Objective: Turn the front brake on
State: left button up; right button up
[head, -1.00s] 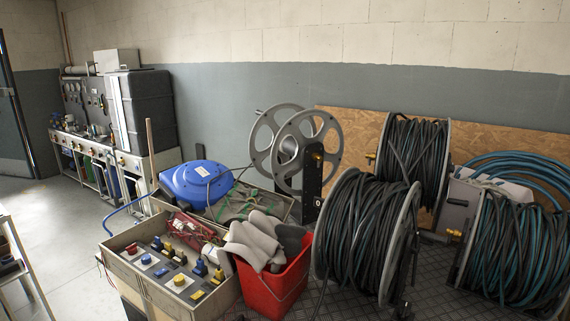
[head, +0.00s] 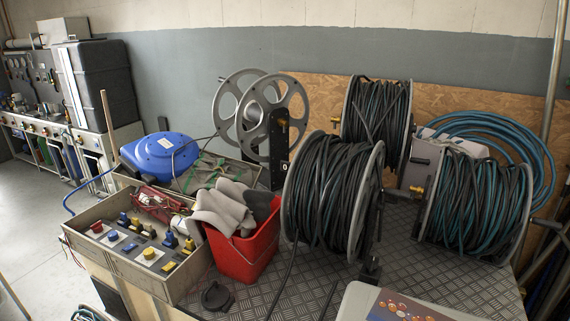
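Several hose reels stand on a dark tread-plate surface. The front reel (head: 325,195) holds black hose and has a grey side flange. A small dark part (head: 371,270) shows low at its right; I cannot tell whether it is the front brake or how it is set. Behind it is another black-hose reel (head: 378,120). At right is a reel with black and teal hose (head: 470,200). An empty grey reel (head: 272,118) stands at the back left. Neither gripper is in view.
A red bucket (head: 243,257) with grey cloths stands left of the front reel. A box of switches (head: 150,270) and a blue casing (head: 160,156) are farther left. A grey panel with red buttons (head: 385,306) is at the bottom edge. Tread plate (head: 440,280) is bare at right front.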

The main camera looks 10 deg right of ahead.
aim_at(372, 265)
jog(key=i+j+z, duration=0.1)
jog(key=z, duration=0.95)
